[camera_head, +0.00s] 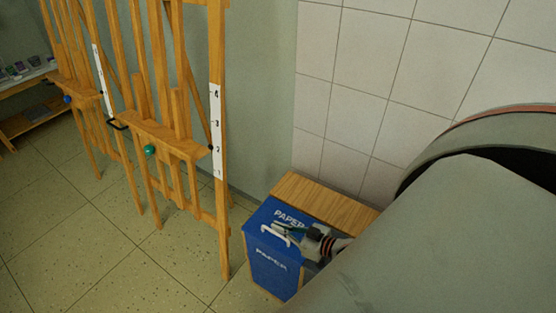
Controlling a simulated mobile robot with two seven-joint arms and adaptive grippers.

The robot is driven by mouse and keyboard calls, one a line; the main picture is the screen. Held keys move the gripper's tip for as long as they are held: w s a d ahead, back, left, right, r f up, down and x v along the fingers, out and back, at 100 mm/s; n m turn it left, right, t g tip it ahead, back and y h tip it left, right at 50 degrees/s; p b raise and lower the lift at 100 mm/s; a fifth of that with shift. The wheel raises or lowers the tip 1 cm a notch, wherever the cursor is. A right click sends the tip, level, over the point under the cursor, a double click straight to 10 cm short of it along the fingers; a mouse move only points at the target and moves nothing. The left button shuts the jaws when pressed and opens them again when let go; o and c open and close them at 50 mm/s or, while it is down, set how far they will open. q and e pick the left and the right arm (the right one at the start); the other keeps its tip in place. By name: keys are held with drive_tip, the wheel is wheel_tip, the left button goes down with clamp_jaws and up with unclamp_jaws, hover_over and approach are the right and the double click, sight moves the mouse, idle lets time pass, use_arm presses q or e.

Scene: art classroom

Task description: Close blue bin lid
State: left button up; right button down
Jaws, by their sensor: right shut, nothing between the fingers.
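The blue bin (268,266) stands at the lower middle by the wall, with the word PAPER on its front. Its blue lid (272,212) also reads PAPER and lies over the top of the bin, with a white handle (274,235) near its front edge. I see no clear gap under the lid, but its right part is hidden by my gripper. My right gripper (287,228) is shut and empty at the lid's top, just right of the handle. I cannot tell whether it touches the lid. My left gripper is not in view.
A wooden cabinet top (325,200) is behind and beside the bin, against the tiled wall (355,85). Wooden easels (160,140) stand to the left. The tiled floor (120,270) at the lower left is clear. My own arm covers the lower right.

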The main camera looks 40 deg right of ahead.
drive_tip(key=shift+w+a+f, duration=0.1)
drive_tip(key=shift+f, duration=0.15)
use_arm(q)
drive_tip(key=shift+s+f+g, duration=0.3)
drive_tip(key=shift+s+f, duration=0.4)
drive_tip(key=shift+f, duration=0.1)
use_arm(e)
wheel_tip(320, 180, up, 10)
